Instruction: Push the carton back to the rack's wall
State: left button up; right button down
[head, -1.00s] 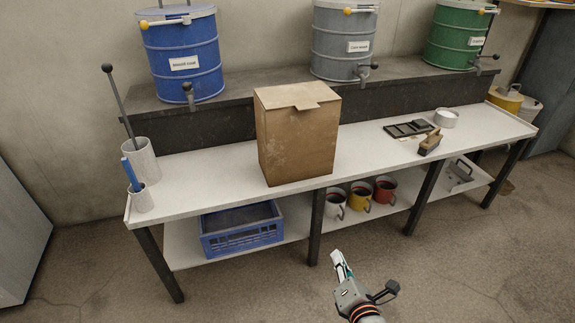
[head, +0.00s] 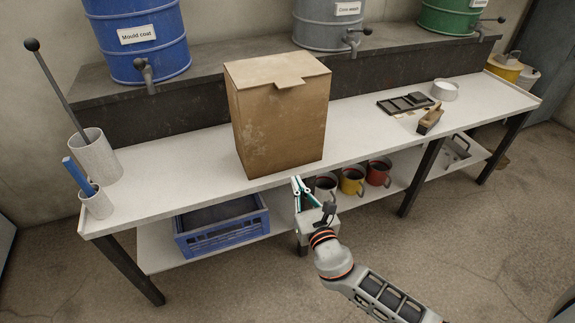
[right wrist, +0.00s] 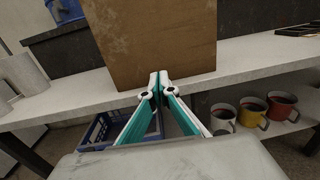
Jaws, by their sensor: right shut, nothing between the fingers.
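A tall brown cardboard carton (head: 281,118) stands upright on the white table (head: 375,138), its base close to the table's front edge. Behind it, a dark rack's wall (head: 203,109) rises from the back of the table; the carton hides part of it, and how wide the space between them is I cannot tell. My right gripper (head: 297,181) is shut and empty, in front of the table edge and below the carton's front face. In the right wrist view the closed fingertips (right wrist: 159,76) point at the lower part of the carton (right wrist: 155,35); contact is not visible. My left gripper is not in view.
Two white pots (head: 97,156) with tools stand at the table's left end. A black tray (head: 405,103), a wood plane (head: 430,120) and a white dish (head: 444,90) lie right of the carton. A blue crate (head: 222,226) and mugs (head: 351,181) sit on the lower shelf. Drums (head: 135,38) stand above.

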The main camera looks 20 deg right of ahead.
aim_at(286, 158)
jog(key=w, duration=0.3)
jog(key=w+b, duration=0.1)
jog(key=w, duration=0.3)
jog(key=shift+w+d+f, duration=0.15)
jog(key=shift+f, duration=0.05)
jog(key=shift+w+r, duration=0.1)
jog(key=shift+w, duration=0.4)
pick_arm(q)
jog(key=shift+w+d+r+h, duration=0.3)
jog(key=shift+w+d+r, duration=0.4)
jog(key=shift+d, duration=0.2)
pick_arm(e)
jog(key=shift+w, duration=0.1)
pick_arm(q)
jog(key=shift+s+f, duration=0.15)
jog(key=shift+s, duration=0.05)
pick_arm(e)
jog(key=shift+w+r, duration=0.1)
